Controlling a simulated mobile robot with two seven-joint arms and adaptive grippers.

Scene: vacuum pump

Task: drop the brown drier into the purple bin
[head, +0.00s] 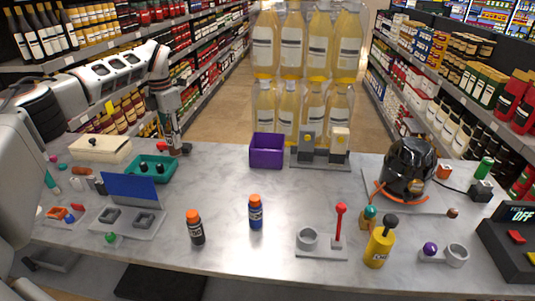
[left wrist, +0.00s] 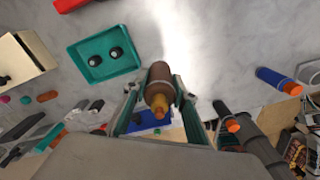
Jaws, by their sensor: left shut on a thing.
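The purple bin (head: 266,155) stands open on the counter, at the back middle in the head view. My left gripper (head: 176,148) is left of the bin, above the counter behind the teal tray. In the left wrist view its two fingers (left wrist: 160,100) are shut on the brown drier (left wrist: 159,76), a brown cylinder with a yellow and orange end toward the camera. In the head view I cannot clearly make out the drier at the gripper. The bin does not show in the left wrist view. My right gripper is not in view.
The teal tray (head: 150,169) holds two black knobs. A blue panel (head: 132,188), a cream box (head: 100,147), a black bottle (head: 195,228) and a blue bottle (head: 255,212) stand around it. A grey stand (head: 320,162) is right of the bin. Counter between gripper and bin looks clear.

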